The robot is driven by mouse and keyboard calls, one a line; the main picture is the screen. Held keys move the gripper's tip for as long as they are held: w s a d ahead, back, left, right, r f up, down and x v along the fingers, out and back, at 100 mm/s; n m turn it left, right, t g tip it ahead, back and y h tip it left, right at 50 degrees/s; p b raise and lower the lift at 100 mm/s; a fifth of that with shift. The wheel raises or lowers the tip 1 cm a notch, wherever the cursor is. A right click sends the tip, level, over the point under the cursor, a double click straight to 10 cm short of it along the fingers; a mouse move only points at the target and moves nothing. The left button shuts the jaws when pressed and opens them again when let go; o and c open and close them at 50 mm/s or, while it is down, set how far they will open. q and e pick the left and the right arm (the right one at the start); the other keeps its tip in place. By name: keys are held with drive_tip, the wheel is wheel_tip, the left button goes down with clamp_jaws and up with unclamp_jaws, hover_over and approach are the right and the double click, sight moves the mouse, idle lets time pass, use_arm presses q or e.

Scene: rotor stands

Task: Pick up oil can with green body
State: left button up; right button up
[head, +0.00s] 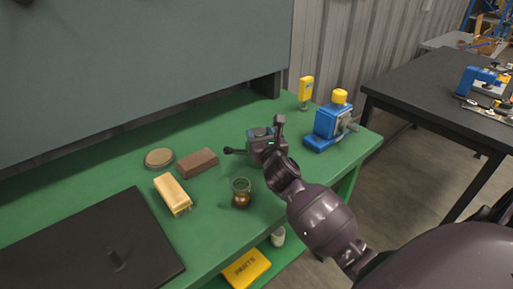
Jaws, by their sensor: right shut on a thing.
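My right gripper (256,136) is over the green workbench, reaching in from the lower right. Its dark fingers are spread around a small teal-grey thing, which I take to be the oil can (260,132), and are shut on it. Most of the can is hidden behind the gripper, so its full shape and whether it touches the bench cannot be told. My left gripper is not in view.
On the green bench (215,234) are a glass jar (241,193), brown block (197,162), tan brush-like block (172,194), round tin (159,158) and black mat (95,245). A blue vise-like device (326,126) and yellow bottle (306,90) stand right of the gripper.

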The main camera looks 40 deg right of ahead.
drive_tip(key=shift+f, duration=0.3)
wheel_tip(320, 180, up, 13)
drive_tip(key=p, duration=0.3)
drive_tip(key=shift+p, duration=0.4)
clamp_jaws()
wheel_tip(320, 180, up, 7)
drive_tip(key=p, duration=0.1)
drive_tip(key=shift+p, duration=0.4)
drive_tip(key=shift+r, duration=0.1)
drive_tip(key=o, duration=0.7)
unclamp_jaws()
drive_tip(key=c, duration=0.7)
drive_tip(key=shift+r, duration=0.1)
